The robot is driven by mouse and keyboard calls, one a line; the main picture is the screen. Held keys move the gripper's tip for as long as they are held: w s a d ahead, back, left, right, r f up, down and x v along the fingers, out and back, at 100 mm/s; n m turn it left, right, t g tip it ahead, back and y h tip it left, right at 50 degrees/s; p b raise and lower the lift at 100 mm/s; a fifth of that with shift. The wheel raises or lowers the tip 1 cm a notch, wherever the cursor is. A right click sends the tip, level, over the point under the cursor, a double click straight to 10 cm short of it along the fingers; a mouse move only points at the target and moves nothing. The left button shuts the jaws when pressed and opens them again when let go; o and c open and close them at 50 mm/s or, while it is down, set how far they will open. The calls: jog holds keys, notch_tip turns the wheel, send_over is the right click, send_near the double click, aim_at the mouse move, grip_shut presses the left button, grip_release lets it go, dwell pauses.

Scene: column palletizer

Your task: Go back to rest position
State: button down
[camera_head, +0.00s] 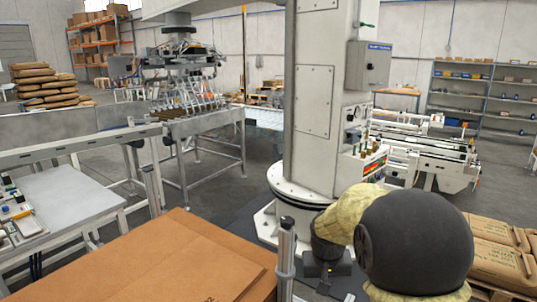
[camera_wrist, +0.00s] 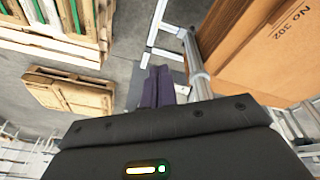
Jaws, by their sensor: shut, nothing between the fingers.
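My gripper (camera_wrist: 155,80) shows in the wrist view as two dark fingers side by side, shut with nothing between them. The fingers point away from the dark wrist housing, over bare grey floor. In the head view my arm, with a pale yellow cover and a dark rounded joint, is at the lower right, in front of the column's base. I cannot make out the fingertips clearly in that view.
A brown cardboard box (camera_head: 150,265) fills the lower front in the head view, beside a metal post (camera_head: 287,255). The white palletizer column (camera_head: 317,100) stands behind. Stacked sacks (camera_head: 497,250) are at right. A wooden pallet (camera_wrist: 70,95) lies left in the wrist view.

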jog(key=s+f, duration=0.2)
jog(key=s, duration=0.7)
jog(key=s+d+f+y+b, duration=0.1)
jog(key=s+f, duration=0.1)
jog(key=s, duration=0.7)
jog(key=shift+f+n, duration=0.3)
jog(key=shift+f, duration=0.1)
jog(key=shift+w, duration=0.15)
